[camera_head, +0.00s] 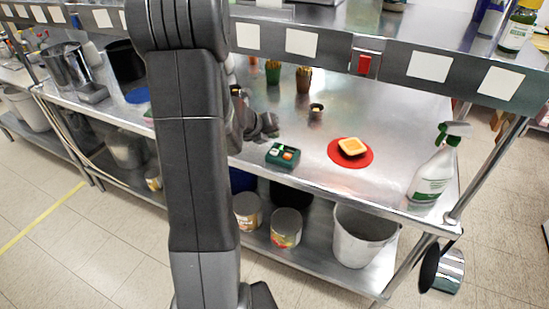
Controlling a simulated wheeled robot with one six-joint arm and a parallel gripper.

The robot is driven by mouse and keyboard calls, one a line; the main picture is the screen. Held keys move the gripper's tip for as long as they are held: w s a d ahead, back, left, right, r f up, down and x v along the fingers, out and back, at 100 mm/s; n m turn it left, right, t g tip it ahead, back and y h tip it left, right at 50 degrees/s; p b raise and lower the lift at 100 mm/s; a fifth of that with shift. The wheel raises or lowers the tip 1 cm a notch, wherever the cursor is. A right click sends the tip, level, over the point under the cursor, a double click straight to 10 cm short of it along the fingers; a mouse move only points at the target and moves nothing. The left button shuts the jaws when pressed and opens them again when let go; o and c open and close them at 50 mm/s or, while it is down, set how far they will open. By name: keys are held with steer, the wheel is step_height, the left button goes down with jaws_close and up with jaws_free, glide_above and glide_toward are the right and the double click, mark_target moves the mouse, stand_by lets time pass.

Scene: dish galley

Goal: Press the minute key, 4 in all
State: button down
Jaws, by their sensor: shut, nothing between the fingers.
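A small dark green timer box (282,155) sits near the front edge of the steel table. Small white and orange keys show on its top; their markings are too small to read, so I cannot tell which is the minute key. My gripper (271,125) is shut and empty, just behind and to the left of the timer, apart from it in the picture. My arm hides part of the wrist and the table to its left.
A spray bottle (433,170) stands at the right end. A small dark cup (316,111) stands behind. An overhead shelf (385,65) spans the back.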

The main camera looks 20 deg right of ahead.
mark_target(272, 153)
steer(key=shift+f+b, duration=1.25)
steer(key=shift+f, duration=0.5)
steer(key=shift+f, duration=0.15)
stand_by(0.5)
steer(key=shift+f+b, duration=0.25)
steer(key=shift+b, duration=0.1)
steer(key=shift+f+b, duration=0.45)
steer(key=shift+f, duration=0.05)
stand_by(0.5)
steer(key=shift+r, duration=0.1)
steer(key=shift+r+p, duration=0.85)
step_height(272, 153, up, 5)
steer(key=p, duration=0.5)
steer(key=shift+r, duration=0.1)
